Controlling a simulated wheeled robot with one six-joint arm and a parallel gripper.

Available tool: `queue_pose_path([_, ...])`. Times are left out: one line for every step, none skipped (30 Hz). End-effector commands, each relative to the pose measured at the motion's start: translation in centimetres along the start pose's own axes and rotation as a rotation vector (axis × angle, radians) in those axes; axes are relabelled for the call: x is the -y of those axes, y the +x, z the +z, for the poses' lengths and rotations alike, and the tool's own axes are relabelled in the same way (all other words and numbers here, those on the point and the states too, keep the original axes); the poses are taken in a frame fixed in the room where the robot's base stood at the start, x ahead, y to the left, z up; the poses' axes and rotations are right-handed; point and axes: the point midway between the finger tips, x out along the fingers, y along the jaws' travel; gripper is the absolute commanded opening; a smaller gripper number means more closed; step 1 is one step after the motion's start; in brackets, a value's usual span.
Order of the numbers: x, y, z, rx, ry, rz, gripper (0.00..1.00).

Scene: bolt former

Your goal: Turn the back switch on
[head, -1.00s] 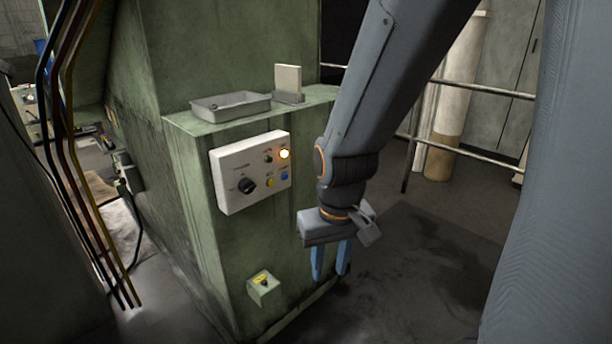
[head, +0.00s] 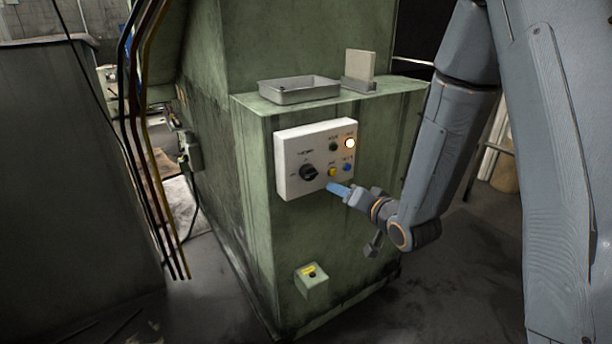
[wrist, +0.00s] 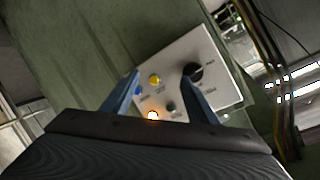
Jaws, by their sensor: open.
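A white control panel (head: 290,150) is on the green machine's front face. It carries a black rotary knob (head: 308,173), a lit lamp (head: 350,143), a dark green button (head: 334,147), a yellow button (head: 332,172) and a blue button (head: 348,167). The labels are too small to read. My gripper (head: 341,189) is open and empty, its blue fingers pointing at the panel's lower right corner. In the wrist view, my gripper (wrist: 163,77) faces the panel. The knob (wrist: 194,72) appears by the right fingertip; the yellow button (wrist: 155,79) appears between the fingers. I cannot tell the remaining distance.
A small green box (head: 312,281) with a yellow label sticks out below the panel. A grey tray (head: 299,96) and an upright pale plate (head: 360,66) in a holder stand on the machine's ledge. Cables (head: 150,130) hang at left. Dark floor (head: 460,270) is open at right.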

Motion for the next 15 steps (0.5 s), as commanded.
queue_pose_path([0.6,0.7,0.6,-0.020,0.042,-0.064,0.53])
queue_pose_path([1.1,0.9,0.7,-0.034,0.068,-0.105,0.53])
queue_pose_path([1.8,1.1,0.8,-0.051,0.100,-0.154,0.53])
queue_pose_path([2.3,1.1,0.9,-0.060,0.122,-0.188,0.53])
queue_pose_path([2.7,1.2,0.9,-0.069,0.143,-0.218,0.53])
queue_pose_path([3.1,1.2,1.0,-0.077,0.166,-0.251,0.53])
queue_pose_path([3.5,1.1,1.0,-0.082,0.180,-0.273,0.53])
queue_pose_path([3.7,1.1,1.0,-0.087,0.192,-0.291,0.53])
queue_pose_path([3.9,1.1,1.0,-0.091,0.206,-0.309,0.53])
queue_pose_path([4.1,1.1,1.0,-0.093,0.212,-0.319,0.53])
queue_pose_path([4.2,1.2,1.0,-0.095,0.217,-0.327,0.53])
queue_pose_path([4.4,1.4,0.9,-0.097,0.220,-0.334,0.53])
queue_pose_path([4.5,1.6,0.9,-0.097,0.221,-0.337,0.53])
queue_pose_path([4.6,1.9,0.8,-0.098,0.222,-0.338,0.53])
queue_pose_path([4.8,2.4,0.8,-0.098,0.222,-0.338,0.53])
